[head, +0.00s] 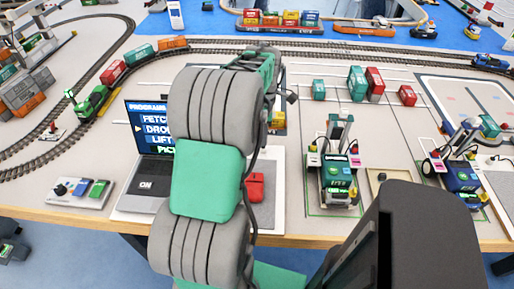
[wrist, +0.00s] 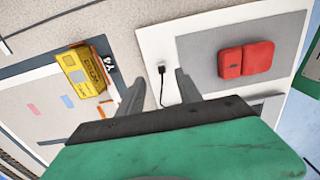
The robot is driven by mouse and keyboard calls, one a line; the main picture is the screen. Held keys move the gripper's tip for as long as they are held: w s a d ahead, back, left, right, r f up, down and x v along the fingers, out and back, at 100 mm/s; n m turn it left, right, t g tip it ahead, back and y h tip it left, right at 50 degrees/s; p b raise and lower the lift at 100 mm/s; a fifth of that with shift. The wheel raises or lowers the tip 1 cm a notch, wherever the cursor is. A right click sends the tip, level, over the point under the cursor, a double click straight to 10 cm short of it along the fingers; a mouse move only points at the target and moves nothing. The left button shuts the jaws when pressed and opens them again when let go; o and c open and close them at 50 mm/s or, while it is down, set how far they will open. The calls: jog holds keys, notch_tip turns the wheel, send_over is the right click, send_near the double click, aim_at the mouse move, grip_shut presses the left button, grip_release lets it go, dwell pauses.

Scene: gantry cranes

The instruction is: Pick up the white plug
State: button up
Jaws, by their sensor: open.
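In the wrist view, a small plug-like piece (wrist: 161,69) lies on a white board (wrist: 150,40). It looks mostly dark with a pale end, and a thin black cable runs from it toward my gripper. I cannot tell for sure that it is the white plug. My gripper (wrist: 159,75) is open and empty, with one finger on each side of this piece. No contact shows, and the height gap cannot be judged. In the head view my arm hides the gripper's fingers and this spot.
A red two-part block (wrist: 245,60) lies on a grey panel right of my gripper. A yellow container (wrist: 85,72) stands to the left. In the head view, a laptop (head: 146,135) and a button box (head: 82,192) are left of my arm; a green crane model (head: 337,178) is right.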

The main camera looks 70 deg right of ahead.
aim_at(263, 149)
notch_tip(263, 149, down, 6)
jog(key=shift+a+r, duration=0.1)
jog(key=shift+a, duration=0.05)
grip_shut()
dwell(0.4)
